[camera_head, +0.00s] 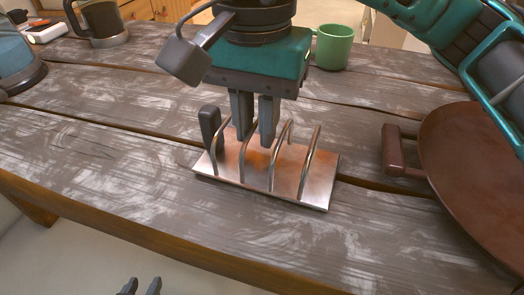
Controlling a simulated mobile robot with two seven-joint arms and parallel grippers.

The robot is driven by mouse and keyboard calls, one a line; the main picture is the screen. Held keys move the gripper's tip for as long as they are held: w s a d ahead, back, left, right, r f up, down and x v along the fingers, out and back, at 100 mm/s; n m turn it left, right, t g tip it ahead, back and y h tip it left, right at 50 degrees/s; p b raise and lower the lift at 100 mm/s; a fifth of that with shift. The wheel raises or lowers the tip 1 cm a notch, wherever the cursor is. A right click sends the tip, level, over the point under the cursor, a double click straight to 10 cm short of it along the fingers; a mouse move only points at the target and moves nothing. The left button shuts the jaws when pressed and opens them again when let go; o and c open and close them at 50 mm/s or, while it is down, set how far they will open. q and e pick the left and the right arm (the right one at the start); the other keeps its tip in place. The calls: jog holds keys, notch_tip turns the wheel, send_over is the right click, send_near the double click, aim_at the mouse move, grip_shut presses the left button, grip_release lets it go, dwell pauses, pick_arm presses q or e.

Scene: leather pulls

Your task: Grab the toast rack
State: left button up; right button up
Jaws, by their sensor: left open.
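The toast rack (321,188) stands on the wooden table. It has a shiny metal base, several upright wire hoops and a dark upright piece at its left end. My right gripper (255,140) points down over the left-middle part of the rack. Its two dark fingers are beside a wire hoop with a narrow gap between them; whether they press on the hoop is not clear. The fingers hide part of that hoop. My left gripper (140,287) is open and empty at the bottom edge, in front of the table, with only its fingertips showing.
A brown round pan-like item (470,170) with a handle (397,150) is right of the rack. A green mug (334,47) stands behind. A dark jug (102,22) and a blue appliance (15,60) are at left. The table front left of the rack is clear.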

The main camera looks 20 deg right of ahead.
jog(key=shift+f, duration=0.7)
jog(key=shift+c, duration=0.5)
grip_shut()
jog(key=shift+r, duration=0.15)
